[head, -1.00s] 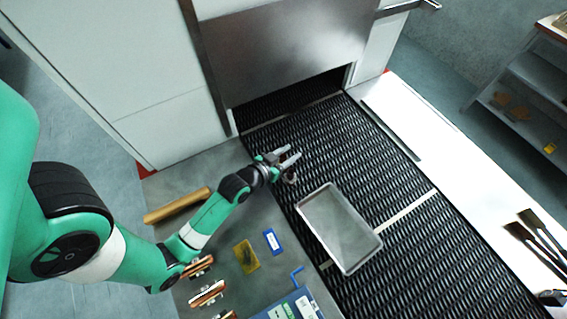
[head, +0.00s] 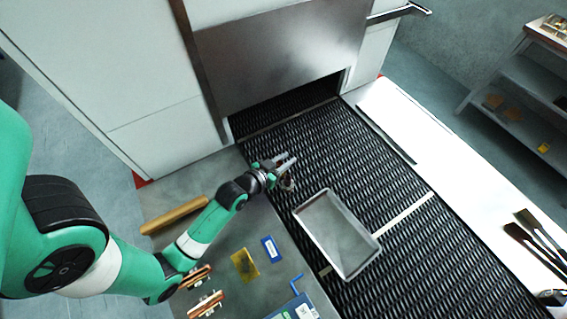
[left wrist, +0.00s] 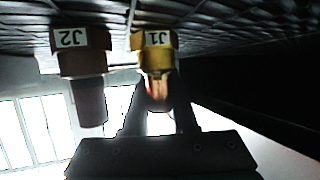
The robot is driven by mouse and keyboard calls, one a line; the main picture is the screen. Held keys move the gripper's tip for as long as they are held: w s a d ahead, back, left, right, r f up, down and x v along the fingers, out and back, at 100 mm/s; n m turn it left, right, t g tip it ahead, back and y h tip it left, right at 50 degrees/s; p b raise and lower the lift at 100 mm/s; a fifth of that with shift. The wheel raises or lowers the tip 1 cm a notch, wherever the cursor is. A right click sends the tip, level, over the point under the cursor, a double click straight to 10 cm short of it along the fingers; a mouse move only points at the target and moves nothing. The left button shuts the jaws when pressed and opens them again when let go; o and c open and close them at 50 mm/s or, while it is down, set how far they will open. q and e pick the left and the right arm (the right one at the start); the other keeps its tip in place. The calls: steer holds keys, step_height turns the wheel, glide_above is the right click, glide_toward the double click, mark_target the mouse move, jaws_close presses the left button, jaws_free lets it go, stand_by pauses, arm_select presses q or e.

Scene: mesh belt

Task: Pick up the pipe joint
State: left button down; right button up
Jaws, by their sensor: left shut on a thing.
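My left gripper (head: 283,165) reaches over the left edge of the black mesh belt (head: 330,150), above and left of the metal tray. In the left wrist view, its fingers (left wrist: 160,88) are shut on a yellow brass pipe joint marked J1 (left wrist: 157,50); a copper-coloured part shows between them. A second, darker brown pipe joint marked J2 (left wrist: 82,55) is to the left of J1, apart from the fingers. Both labels look upside down. In the head view the joints are too small to tell apart. My right gripper is out of view.
An empty metal tray (head: 303,215) lies on the belt. The side table holds a wooden roller (head: 173,215), a yellow card (head: 245,264), a blue card (head: 271,249) and copper-coloured parts (head: 206,303). The machine opening is at the back. The belt's right side is clear.

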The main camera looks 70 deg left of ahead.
arm_select(q)
step_height(320, 180, up, 4)
steer(key=shift+f+p, duration=0.25)
steer(key=shift+p, duration=0.4)
steer(key=s+d+r+p, duration=0.4)
steer(key=s+d+r, duration=0.4)
steer(key=d, duration=0.3)
steer(key=shift+s+r, duration=0.2)
steer(key=shift+r, duration=0.6)
